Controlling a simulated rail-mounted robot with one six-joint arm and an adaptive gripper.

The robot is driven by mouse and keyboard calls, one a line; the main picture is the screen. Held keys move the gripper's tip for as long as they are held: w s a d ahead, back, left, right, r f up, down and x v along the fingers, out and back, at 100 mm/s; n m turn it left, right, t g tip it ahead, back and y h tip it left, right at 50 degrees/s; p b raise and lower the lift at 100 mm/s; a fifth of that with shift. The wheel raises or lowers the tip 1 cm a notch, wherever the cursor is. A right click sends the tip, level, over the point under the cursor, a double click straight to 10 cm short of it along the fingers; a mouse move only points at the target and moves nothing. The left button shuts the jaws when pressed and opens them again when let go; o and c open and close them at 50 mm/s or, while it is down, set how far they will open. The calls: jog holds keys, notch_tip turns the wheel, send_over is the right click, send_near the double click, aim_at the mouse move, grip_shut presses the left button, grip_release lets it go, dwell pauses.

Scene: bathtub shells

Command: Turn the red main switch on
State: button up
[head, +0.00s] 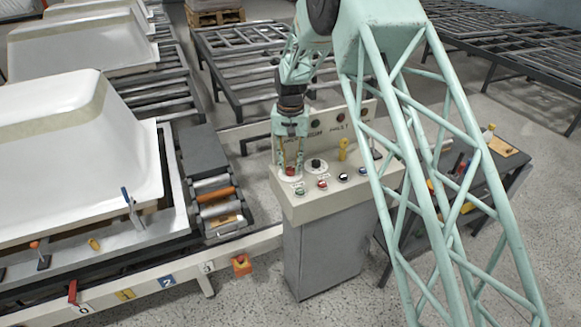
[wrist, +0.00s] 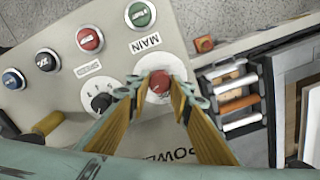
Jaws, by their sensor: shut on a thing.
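The red main switch (wrist: 158,83) is a round red knob on a pale disc, beside the MAIN label (wrist: 145,42). It sits on the sloped top of the beige control console (head: 340,196), near its left end. My gripper (wrist: 161,88) points down at the console, its yellow fingers closed on the sides of the red knob. In the head view my gripper (head: 290,167) stands over the same knob (head: 290,171), partly covering it. The exact angle of the knob is hard to read.
A black selector knob (head: 316,165) and a yellow lever (head: 343,148) are beside the switch. Green (head: 299,191), red (head: 322,183) and blue (head: 343,177) buttons line the console front. White bathtub shells (head: 70,145) and rollers (head: 215,195) lie left; a tool table (head: 505,160) stands right.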

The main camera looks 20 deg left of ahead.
aim_at(291, 168)
jog(key=shift+m, duration=2.1)
jog(key=o, duration=0.9)
jog(key=shift+r, duration=0.15)
jog(key=shift+r, duration=5.9)
